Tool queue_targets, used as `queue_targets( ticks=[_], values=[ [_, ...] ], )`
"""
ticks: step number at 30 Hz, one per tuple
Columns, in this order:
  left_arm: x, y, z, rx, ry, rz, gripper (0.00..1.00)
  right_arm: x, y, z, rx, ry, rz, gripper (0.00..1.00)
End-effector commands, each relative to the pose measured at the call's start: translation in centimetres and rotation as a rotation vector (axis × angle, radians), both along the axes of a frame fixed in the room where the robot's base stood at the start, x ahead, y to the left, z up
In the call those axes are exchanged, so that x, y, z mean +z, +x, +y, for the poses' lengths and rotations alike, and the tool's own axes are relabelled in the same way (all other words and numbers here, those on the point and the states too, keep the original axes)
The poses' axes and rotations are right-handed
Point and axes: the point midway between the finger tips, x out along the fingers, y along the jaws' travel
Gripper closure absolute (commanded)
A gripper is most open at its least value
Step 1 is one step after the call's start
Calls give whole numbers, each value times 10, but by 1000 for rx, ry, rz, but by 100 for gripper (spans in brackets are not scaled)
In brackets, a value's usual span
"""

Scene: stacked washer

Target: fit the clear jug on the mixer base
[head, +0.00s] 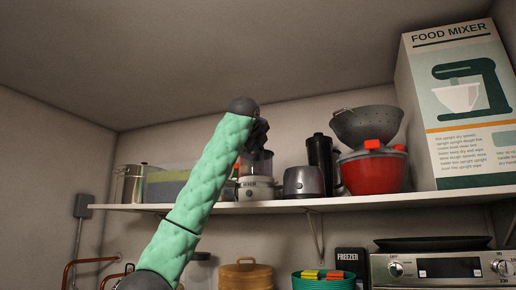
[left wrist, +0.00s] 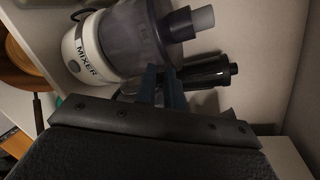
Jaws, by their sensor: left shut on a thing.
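The mixer base (head: 257,188) is white with a dark "MIXER" label and stands on the wall shelf; it also shows in the left wrist view (left wrist: 80,50). The clear jug (head: 260,163), smoky and see-through, is at the top of the base, in line with it; it shows larger in the left wrist view (left wrist: 127,40), with a grey spout on its lid. I cannot tell whether it is fully seated. My left gripper (left wrist: 163,86) is shut at the jug's side, apparently on its handle, which the fingers mostly hide. My right gripper is not in view.
On the shelf (head: 400,200), a toaster (head: 304,182), a dark cylinder (head: 320,157) and a red pot (head: 372,172) stand right of the mixer. A food mixer box (head: 462,108) is at the far right. A steel pot (head: 131,184) stands left.

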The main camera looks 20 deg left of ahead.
Motion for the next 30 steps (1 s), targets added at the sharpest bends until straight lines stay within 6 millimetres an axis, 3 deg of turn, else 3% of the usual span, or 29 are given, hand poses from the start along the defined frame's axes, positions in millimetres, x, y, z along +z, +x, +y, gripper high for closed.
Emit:
queue_targets(
  ticks=[7, 8, 11, 22, 30],
  values=[
    [0, 0, 0, 0, 0, -1, 100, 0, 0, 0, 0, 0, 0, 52],
    [1, 0, 0, 0, 0, -1, 84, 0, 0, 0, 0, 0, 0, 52],
    [0, 0, 0, 0, 0, -1, 64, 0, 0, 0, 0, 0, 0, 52],
    [-1, -3, -1, 0, 0, 0, 64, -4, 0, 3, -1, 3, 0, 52],
    [4, -36, -5, 1, 0, -3, 64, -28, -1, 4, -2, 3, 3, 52]
  ],
)
